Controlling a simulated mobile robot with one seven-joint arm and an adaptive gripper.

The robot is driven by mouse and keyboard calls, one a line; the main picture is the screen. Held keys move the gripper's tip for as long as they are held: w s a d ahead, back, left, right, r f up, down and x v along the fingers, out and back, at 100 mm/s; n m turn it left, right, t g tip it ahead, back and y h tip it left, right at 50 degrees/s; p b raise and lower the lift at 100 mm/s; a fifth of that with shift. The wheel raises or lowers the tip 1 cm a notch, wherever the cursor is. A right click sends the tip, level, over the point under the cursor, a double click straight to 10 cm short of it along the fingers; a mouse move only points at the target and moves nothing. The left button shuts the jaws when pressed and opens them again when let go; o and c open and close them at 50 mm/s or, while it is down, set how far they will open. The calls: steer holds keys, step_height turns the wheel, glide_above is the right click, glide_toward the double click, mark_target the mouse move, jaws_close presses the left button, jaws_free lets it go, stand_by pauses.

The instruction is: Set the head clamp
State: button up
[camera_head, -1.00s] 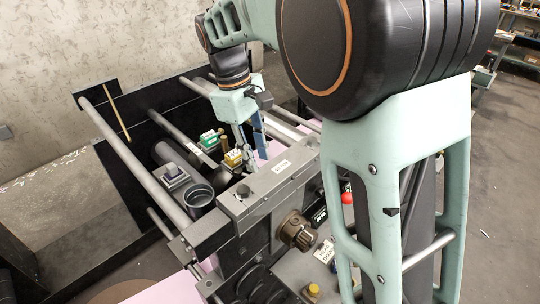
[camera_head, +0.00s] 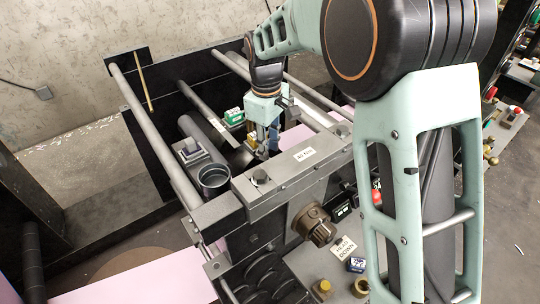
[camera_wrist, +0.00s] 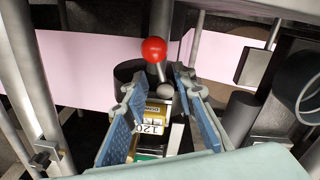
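My gripper (camera_head: 268,153) is down among the bars of the machine, behind the grey cross-beam. It also shows in the wrist view (camera_wrist: 157,84), with its two blue-padded fingers spread apart and nothing held. A lever with a red ball knob (camera_wrist: 154,50) stands just beyond the fingertips. A smaller grey ball (camera_wrist: 165,91) lies in the gap between the fingertips. A yellow block with a white "120" label (camera_wrist: 151,119) shows below it, between the fingers. I cannot tell which part is the head clamp. The red ball knob's lever is not clear in the head view.
The grey cross-beam (camera_head: 285,165) and long round bars (camera_head: 150,135) hem in the arm. A brown knob (camera_head: 315,225) and a "HEAD DOWN" label (camera_head: 343,247) are on the front.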

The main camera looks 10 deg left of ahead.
steer(key=shift+w+f, duration=0.1)
steer(key=shift+f, duration=1.65)
jaws_close()
